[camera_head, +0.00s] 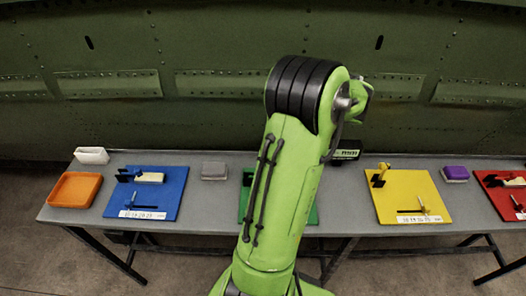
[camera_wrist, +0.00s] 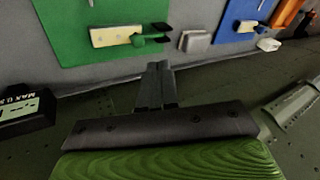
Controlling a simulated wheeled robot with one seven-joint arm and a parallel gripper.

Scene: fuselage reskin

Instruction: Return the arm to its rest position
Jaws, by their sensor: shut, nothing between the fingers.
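My green arm stands raised in the middle of the head view, bent over at a black-ribbed joint, and covers part of the table (camera_head: 215,205). My gripper shows in the wrist view (camera_wrist: 156,88); its dark fingers are together with nothing between them. The gripper's fingers are hidden in the head view. In the wrist view the fingers point toward the table edge, near the green board (camera_wrist: 85,35) and a grey block (camera_wrist: 195,41). They appear apart from both.
On the table lie a blue board (camera_head: 150,193), a yellow board (camera_head: 408,197), a red board (camera_head: 505,190), an orange tray (camera_head: 75,190), a white bin (camera_head: 91,155), a grey block (camera_head: 214,170) and a purple block (camera_head: 455,173). A riveted green fuselage wall (camera_head: 215,40) rises behind.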

